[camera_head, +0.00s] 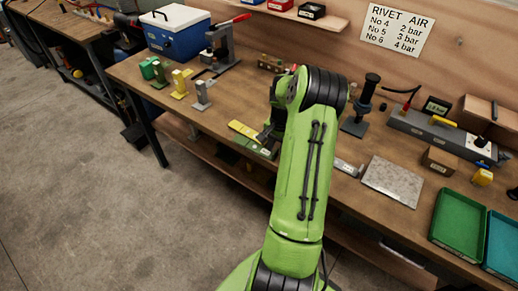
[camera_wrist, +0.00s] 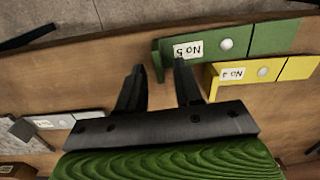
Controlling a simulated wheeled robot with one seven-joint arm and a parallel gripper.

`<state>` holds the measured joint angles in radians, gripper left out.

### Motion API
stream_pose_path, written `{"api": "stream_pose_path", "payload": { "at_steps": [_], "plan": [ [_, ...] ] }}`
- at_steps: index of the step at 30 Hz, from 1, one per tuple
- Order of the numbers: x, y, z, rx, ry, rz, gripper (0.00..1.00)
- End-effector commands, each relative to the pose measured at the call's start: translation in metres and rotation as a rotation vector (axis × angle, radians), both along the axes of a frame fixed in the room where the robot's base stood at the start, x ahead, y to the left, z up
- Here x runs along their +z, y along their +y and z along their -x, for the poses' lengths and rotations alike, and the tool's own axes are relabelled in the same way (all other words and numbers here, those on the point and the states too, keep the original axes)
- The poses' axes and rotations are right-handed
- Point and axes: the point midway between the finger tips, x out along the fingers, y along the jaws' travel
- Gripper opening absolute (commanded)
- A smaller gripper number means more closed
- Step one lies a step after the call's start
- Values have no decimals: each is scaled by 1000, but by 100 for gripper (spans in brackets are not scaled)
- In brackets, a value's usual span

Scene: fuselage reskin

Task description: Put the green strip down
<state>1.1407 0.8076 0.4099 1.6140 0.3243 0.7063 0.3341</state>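The green strip (camera_wrist: 235,42), labelled No 5, lies on the bench near its front edge, and shows partly in the head view (camera_head: 256,149). The yellow strip (camera_wrist: 260,72), labelled No 4, lies beside it, also seen in the head view (camera_head: 244,131). My gripper (camera_wrist: 159,66) is open. Its fingers stand apart, one on each side of the upturned left end of the green strip, with visible gaps. In the head view my gripper (camera_head: 268,134) is low over the bench by the strips, partly hidden by my arm.
A grey strip (camera_head: 347,167) and a grey plate (camera_head: 392,181) lie to the right. Green (camera_head: 460,222) and blue trays are at far right. Green, yellow (camera_head: 180,84) and grey stands, a press and a blue cooler (camera_head: 176,32) are at left. Bench between stands and strips is clear.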

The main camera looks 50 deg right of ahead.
Motion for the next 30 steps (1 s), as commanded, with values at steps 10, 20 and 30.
{"api": "stream_pose_path", "payload": {
  "at_steps": [10,20,30],
  "plan": [
    [0,0,0,0,0,0,0],
    [13,-1,-1,1,-3,4,0],
    [91,-1,-1,0,-1,3,0]
  ]
}}
